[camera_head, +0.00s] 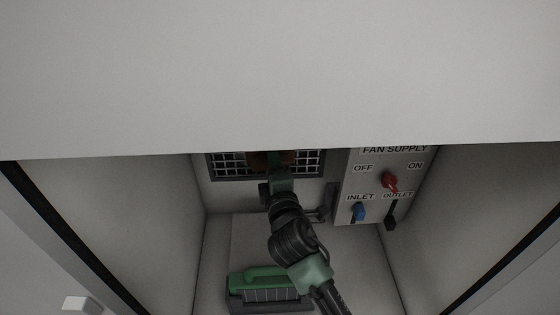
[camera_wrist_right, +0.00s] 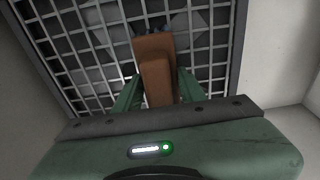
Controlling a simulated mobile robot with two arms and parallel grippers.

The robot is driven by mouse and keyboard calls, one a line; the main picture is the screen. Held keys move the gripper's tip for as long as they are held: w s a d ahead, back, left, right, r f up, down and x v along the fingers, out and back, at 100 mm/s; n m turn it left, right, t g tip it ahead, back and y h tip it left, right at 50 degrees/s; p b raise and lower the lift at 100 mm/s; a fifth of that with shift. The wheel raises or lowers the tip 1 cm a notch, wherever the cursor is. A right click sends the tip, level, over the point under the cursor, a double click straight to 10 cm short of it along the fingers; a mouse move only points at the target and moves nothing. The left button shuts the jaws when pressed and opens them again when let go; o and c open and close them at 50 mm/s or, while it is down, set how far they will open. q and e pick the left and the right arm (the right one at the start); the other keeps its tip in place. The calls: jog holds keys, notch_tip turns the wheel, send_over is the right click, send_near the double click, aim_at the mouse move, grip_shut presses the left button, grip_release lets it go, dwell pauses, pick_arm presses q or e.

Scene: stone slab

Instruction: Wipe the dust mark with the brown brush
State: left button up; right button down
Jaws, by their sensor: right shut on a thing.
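My right gripper (camera_wrist_right: 158,90) is shut on the brown brush (camera_wrist_right: 155,65), with its green fingers on either side of the block. The far end of the brush, with dark blue-grey tips, is at the metal grille (camera_wrist_right: 110,60); I cannot tell whether it touches. In the head view my right gripper (camera_head: 278,162) reaches the grille (camera_head: 228,168) at the back of the cabinet, and a little of the brown brush (camera_head: 258,161) shows beside it. Pale grey patches (camera_wrist_right: 188,22) show at the grille; I cannot tell whether they are the dust mark. My left gripper is out of view.
Cabinet walls close in on both sides, and a pale panel covers the top.

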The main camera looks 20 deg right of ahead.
jog(key=shift+s+a, duration=0.1)
jog(key=shift+s, duration=0.5)
jog(key=s, duration=0.2)
jog(key=s+a, duration=0.1)
jog(key=s, duration=0.1)
jog(key=shift+s, duration=0.25)
jog(key=s, duration=0.3)
jog(key=shift+a, duration=0.25)
